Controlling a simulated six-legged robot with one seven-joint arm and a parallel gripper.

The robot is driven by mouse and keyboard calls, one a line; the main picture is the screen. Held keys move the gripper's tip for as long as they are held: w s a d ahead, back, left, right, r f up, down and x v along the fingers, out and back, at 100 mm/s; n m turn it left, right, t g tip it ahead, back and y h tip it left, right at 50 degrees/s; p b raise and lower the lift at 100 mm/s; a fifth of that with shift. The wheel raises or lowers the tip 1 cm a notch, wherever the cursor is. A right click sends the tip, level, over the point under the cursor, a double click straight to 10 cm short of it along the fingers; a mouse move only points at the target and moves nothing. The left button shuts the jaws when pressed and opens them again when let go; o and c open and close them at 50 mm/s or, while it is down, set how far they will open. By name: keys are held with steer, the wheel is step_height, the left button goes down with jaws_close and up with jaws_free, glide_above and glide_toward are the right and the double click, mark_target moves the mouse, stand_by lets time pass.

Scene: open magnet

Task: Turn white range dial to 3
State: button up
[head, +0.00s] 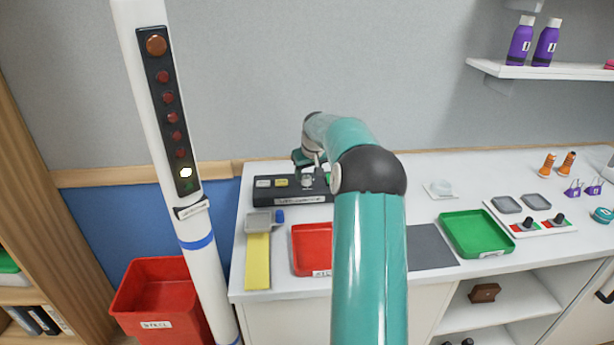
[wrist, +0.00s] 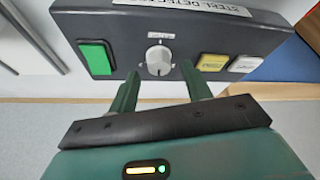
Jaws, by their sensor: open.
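The white range dial (wrist: 158,60) is a small round knob on the sloping face of a dark control box (wrist: 120,22), with small scale marks above it too fine to read. It also shows in the head view (head: 307,180). My gripper (wrist: 160,71) is open, with one finger on each side of the dial in the wrist view. I cannot tell whether the fingers touch it. In the head view my gripper is at the box, partly hidden by my arm.
The box also carries a green button (wrist: 96,57), a yellow button (wrist: 213,63) and a white button (wrist: 246,65). A red tray (head: 300,262) and a yellow strip (head: 257,265) lie in front. A white post (head: 190,240) with indicator lights stands left of the counter.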

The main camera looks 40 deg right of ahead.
steer(key=shift+x, duration=1.15)
steer(key=shift+c, duration=0.4)
steer(key=c, duration=0.9)
steer(key=shift+m, duration=0.3)
steer(key=m, duration=0.2)
steer(key=m+g+h, duration=0.1)
steer(key=m, duration=0.1)
steer(key=shift+w+a+r+h, duration=0.1)
steer(key=shift+a+h, duration=0.05)
steer(key=shift+h, duration=0.15)
steer(key=m+g, duration=0.1)
steer(key=m, duration=0.1)
steer(key=m+h, duration=0.1)
steer(key=m, duration=0.2)
steer(key=shift+g, duration=0.4)
steer(key=shift+m, duration=0.3)
